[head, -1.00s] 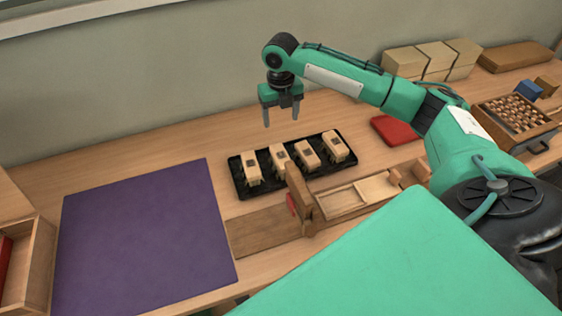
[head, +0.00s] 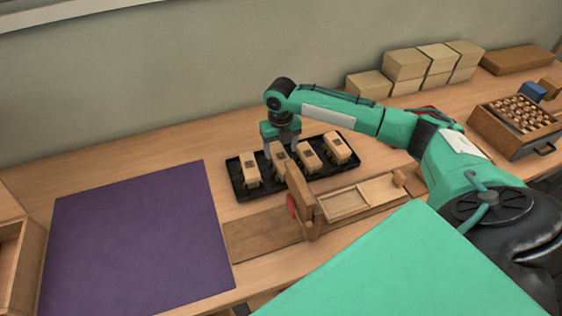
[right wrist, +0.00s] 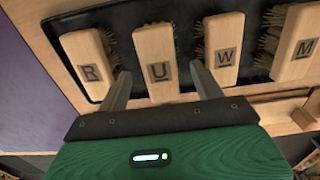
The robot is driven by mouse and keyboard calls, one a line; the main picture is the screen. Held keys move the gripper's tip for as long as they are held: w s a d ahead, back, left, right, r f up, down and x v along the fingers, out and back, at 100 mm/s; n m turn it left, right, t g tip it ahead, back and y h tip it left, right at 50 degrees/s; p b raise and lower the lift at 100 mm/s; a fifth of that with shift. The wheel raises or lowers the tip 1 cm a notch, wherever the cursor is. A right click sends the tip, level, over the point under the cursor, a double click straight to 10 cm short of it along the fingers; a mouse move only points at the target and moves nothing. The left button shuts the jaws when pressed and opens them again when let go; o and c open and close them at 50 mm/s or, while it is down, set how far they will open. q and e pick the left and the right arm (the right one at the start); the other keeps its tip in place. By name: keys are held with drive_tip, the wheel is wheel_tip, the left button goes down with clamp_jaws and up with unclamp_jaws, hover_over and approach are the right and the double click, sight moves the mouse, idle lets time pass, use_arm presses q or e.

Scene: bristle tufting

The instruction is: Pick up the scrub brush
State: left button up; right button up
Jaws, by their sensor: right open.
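Several wooden-backed brushes with dark bristles lie side by side in a black tray (head: 237,186). The wrist view shows letter labels on them: the R brush (right wrist: 92,62), the U brush (right wrist: 154,55), the W brush (right wrist: 217,45) and the M brush (right wrist: 296,48). The pictures do not show which one is the scrub brush. My right gripper (head: 281,150) is open above the tray; in the wrist view its fingers (right wrist: 158,72) lie on either side of the U brush. I cannot tell whether they touch it. My left gripper is not in view.
A wooden fixture with an upright post (head: 298,195) stands just in front of the tray. A purple mat (head: 140,235) lies at the left. Stacked boxes (head: 405,66) and a wooden case of small pieces (head: 510,120) are at the right.

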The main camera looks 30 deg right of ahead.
sight(281, 156)
drive_tip(key=shift+f, duration=0.3)
drive_tip(key=shift+s+a+f+p, duration=0.15)
drive_tip(key=shift+f+p, duration=0.2)
drive_tip(key=shift+f, duration=1)
drive_tip(key=shift+s+d+f+p, duration=0.1)
drive_tip(key=shift+f+p, duration=0.25)
drive_tip(key=shift+f, duration=1)
drive_tip(key=c, duration=1.1)
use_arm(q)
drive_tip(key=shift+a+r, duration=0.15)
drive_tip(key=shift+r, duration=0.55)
use_arm(e)
drive_tip(key=shift+r, duration=0.1)
